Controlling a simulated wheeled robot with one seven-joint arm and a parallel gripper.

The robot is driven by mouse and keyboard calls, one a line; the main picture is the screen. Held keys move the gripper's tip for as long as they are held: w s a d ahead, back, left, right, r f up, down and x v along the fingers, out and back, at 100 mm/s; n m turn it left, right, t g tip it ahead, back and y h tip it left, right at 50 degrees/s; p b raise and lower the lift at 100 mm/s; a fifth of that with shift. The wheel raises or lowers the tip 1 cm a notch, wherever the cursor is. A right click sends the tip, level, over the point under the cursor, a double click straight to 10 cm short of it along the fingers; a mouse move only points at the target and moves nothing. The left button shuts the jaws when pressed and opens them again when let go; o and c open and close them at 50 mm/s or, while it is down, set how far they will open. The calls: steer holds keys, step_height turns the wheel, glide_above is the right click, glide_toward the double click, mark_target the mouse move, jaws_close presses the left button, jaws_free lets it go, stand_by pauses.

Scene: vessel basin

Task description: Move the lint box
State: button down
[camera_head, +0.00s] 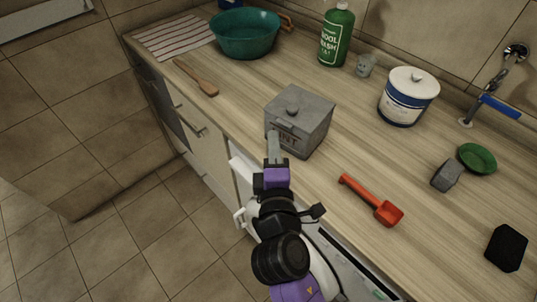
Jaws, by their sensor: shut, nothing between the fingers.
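The lint box (311,125) is a grey lidded box with a round knob on top and raised lettering on its front. It stands upright on the wooden counter near the front edge. My gripper (273,140) is at the box's front left side, its fingers shut with nothing between them. The fingertips overlap the front face in the picture; I cannot tell whether they touch it. The fingers hide part of the lettering.
A red scoop (373,201) lies right of the box, and a wooden spoon (196,78) lies left. Behind stand a green bottle (336,36), a white-and-blue tin (407,98) and a teal basin (246,36). A grey block (446,176), green dish (477,158) and black item (506,248) sit right.

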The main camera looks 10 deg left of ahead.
steer(key=shift+w+d, duration=0.6)
steer(key=shift+w, duration=0.3)
